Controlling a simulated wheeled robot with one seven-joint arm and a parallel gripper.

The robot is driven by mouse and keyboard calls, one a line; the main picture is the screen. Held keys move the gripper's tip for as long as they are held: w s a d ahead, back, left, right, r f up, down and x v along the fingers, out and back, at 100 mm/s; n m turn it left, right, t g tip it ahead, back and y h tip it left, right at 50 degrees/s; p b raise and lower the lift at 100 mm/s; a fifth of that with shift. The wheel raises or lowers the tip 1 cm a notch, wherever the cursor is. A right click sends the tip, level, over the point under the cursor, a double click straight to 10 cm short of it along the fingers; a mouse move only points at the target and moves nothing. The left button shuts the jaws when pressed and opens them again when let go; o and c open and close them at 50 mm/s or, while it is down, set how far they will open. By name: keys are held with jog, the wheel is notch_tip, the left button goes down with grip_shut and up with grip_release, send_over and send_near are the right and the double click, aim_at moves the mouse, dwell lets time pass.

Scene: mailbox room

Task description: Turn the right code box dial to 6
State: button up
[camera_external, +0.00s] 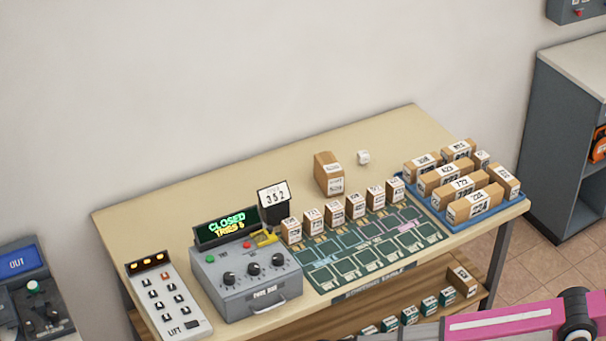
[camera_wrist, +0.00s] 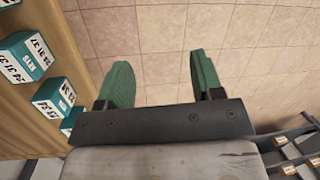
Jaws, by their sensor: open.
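The code box (camera_external: 235,300) is a grey box with a drawer-like handle, near the front left of the table in the external view. Three black dials sit in a row on its sloped top: left, middle and right dial (camera_external: 277,258). The dial settings are too small to read. A display (camera_external: 226,228) behind them reads "CLOSED" and "TRIES", with a small figure. My gripper (camera_wrist: 157,85) has green fingers, apart and empty, over the tiled floor in the wrist view. It is out of the external view.
My pink and grey arm shows at bottom right. A green sorting mat (camera_external: 345,265) with boxes behind it lies right of the code box. A lift panel (camera_external: 168,298) stands left. A blue tray (camera_external: 455,228) holds parcels. A shelf below holds small boxes (camera_wrist: 52,97).

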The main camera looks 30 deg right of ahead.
jog(key=s+a+r+n, duration=0.1)
jog(key=s+a+r, duration=0.2)
jog(key=a, duration=0.3)
jog(key=s+a+r+n, duration=0.1)
jog(key=s+a+r, duration=0.2)
jog(key=a, duration=0.3)
jog(key=w+a+r+m+t+y, duration=0.1)
jog(key=w+a+r+m, duration=0.15)
jog(key=r, duration=0.45)
jog(key=w+a+r+m+y, duration=0.1)
jog(key=w+a+r+m, duration=0.15)
jog(key=r, duration=0.35)
notch_tip(320, 180, up, 35)
jog(key=m, duration=1.7)
send_over(278, 256)
notch_tip(278, 256, down, 10)
jog(key=shift+f, duration=0.1)
